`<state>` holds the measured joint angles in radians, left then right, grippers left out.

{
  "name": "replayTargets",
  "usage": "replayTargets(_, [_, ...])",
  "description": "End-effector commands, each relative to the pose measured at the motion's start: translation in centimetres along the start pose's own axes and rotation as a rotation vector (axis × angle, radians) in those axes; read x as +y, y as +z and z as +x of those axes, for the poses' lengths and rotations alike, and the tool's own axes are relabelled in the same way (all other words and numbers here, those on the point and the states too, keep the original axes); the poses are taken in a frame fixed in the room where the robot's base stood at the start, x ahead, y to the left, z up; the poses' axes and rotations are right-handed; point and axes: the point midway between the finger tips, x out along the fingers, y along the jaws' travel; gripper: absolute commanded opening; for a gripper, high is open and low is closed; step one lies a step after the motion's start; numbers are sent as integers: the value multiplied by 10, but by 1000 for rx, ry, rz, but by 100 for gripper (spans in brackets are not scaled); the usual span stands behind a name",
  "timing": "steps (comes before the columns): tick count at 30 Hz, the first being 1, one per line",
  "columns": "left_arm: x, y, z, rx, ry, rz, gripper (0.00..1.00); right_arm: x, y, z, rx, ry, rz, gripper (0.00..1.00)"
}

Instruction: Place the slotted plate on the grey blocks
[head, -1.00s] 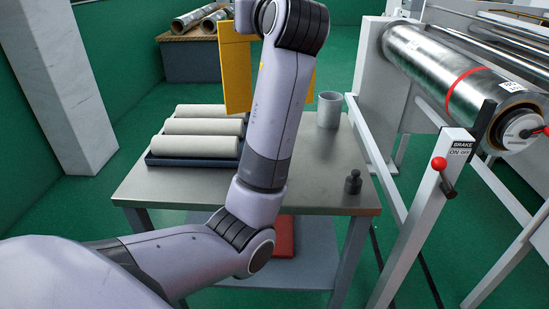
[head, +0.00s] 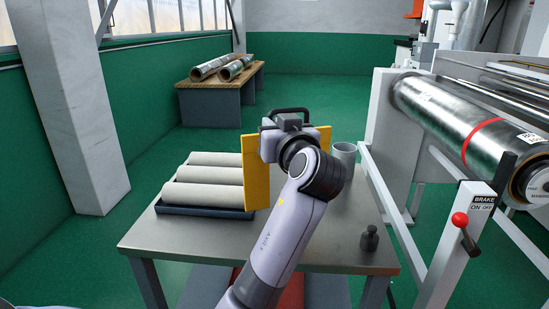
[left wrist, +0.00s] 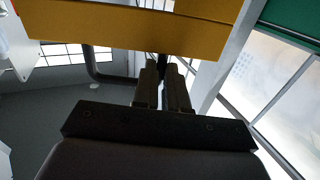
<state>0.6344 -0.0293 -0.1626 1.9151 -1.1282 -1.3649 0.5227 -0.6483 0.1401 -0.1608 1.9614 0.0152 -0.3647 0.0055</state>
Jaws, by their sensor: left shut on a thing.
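The yellow plate (head: 256,172) hangs upright above the table, and my left arm hides its middle. I take it for the slotted plate; its slots cannot be made out. My left gripper (head: 287,124) is at the plate's upper middle, its fingertips hidden in the head view. In the left wrist view, the fingers (left wrist: 161,80) are close together beside a dark bent bar (left wrist: 108,77), with the yellow plate (left wrist: 120,30) just beyond. The gripper is shut on the plate, apparently by this bar. I cannot identify the grey blocks. My right gripper is not in view.
The metal table (head: 210,236) carries a dark blue tray (head: 205,211) with three cream rolls at left. A grey cup (head: 344,151) and a dark weight (head: 369,238) stand at right. A roller machine (head: 450,110) with a brake lever borders the table's right side.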

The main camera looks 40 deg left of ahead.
Motion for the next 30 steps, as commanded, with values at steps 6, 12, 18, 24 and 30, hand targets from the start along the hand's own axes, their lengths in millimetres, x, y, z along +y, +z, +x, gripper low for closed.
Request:
replayTargets(6, [1, 17, 0, 8, 1, -5, 0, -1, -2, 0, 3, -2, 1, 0])
replayTargets(12, [2, 42, 0, 7, 0, -1, 0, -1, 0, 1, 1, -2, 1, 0])
replayTargets(18, [2, 59, 0, 9, 1, -4, 0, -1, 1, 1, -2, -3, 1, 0])
replayTargets(24, [2, 59, 0, 9, 1, -6, 0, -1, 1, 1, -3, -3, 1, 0])
replayTargets(30, [3, 64, 0, 1, 1, -1, 22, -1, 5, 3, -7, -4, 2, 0])
